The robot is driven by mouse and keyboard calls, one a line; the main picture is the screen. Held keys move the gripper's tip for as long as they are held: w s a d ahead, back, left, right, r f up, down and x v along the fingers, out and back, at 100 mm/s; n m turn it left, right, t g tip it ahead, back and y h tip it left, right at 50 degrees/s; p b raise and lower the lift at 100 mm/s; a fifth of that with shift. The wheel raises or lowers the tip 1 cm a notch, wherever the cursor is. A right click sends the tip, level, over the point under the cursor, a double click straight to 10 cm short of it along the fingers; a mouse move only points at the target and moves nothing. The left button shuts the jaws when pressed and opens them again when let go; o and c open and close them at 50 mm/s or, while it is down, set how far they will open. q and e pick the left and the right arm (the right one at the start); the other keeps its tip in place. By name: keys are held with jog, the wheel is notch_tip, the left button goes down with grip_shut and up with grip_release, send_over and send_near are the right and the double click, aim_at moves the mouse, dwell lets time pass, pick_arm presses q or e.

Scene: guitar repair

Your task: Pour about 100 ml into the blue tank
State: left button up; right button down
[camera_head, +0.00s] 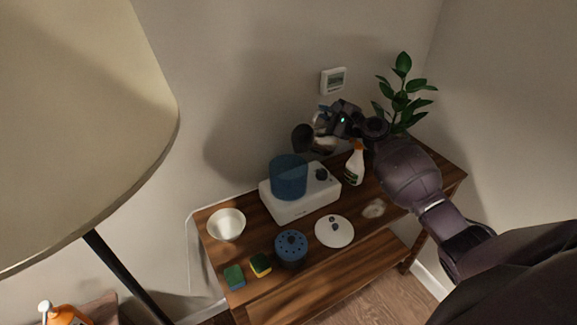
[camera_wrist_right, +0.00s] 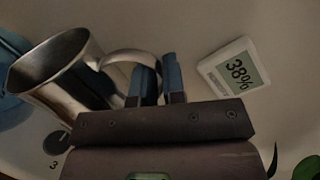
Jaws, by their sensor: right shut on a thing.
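A metal pitcher (camera_head: 325,146) is held in the air above the right side of the blue tank (camera_head: 289,179). My right gripper (camera_head: 328,116) is shut on its handle. In the right wrist view the pitcher (camera_wrist_right: 62,72) is tilted, its mouth toward the upper left, and the blue-tipped fingers (camera_wrist_right: 157,84) close around the handle. The translucent blue tank stands on a white base unit (camera_head: 307,204) and shows at the left edge of the wrist view (camera_wrist_right: 9,108). No liquid stream is visible, and the level inside the tank is unclear. My left gripper is not in view.
A spray bottle (camera_head: 355,166) stands right of the base. A white bowl (camera_head: 226,224), sponges (camera_head: 234,276), a blue round part (camera_head: 291,248) and a white lid (camera_head: 334,231) lie on the wooden table (camera_head: 372,228). A humidity display (camera_head: 333,80) reading 38% hangs behind; a plant (camera_head: 402,98) stands right.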

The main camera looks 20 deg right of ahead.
aim_at(320, 112)
jog(key=shift+s+a+r+n, duration=0.1)
jog(key=shift+a+r+n, duration=0.15)
jog(key=shift+r+n, duration=0.2)
dwell(0.4)
jog(key=shift+s+a+r+n+p, duration=0.15)
jog(key=shift+a+r+n+p, duration=0.3)
jog(key=shift+p, duration=0.1)
jog(key=shift+s+a+r, duration=0.1)
jog(key=shift+a+r, duration=0.05)
jog(key=shift+a, duration=0.05)
dwell(0.4)
dwell(0.4)
jog(key=shift+a+r+n+p, duration=0.2)
jog(key=shift+n+p, duration=0.1)
jog(key=shift+n, duration=0.1)
